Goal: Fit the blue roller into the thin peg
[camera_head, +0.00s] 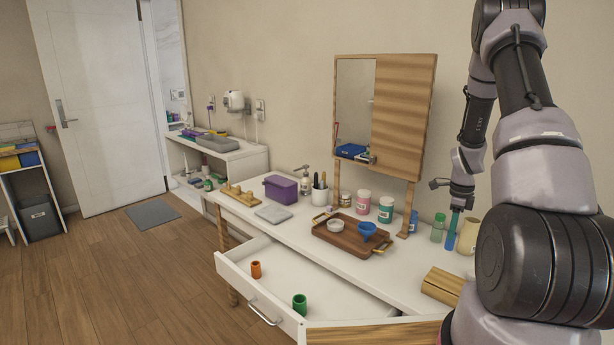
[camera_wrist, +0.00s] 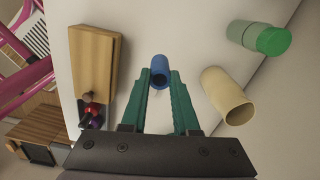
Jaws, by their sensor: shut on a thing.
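The blue roller (camera_wrist: 159,70) is a short hollow tube between the fingertips in the wrist view. My gripper (camera_wrist: 159,80), with its green fingers, is shut on it. In the head view my gripper (camera_head: 452,232) points down over the right end of the counter; the roller is hard to tell from the fingers there. A wooden peg board (camera_head: 234,195) with several upright pegs lies at the far left end of the counter, well away from my gripper. Its pegs are too small to compare in thickness.
A cream cup (camera_wrist: 228,97) and green-capped bottle (camera_wrist: 258,37) are close beside my gripper. A wooden block (camera_head: 443,284) lies near the front edge. The tray (camera_head: 334,239) and mirror (camera_head: 385,115) stand mid-counter. The open drawer (camera_head: 345,303) holds orange (camera_head: 256,269) and green (camera_head: 299,304) rollers.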

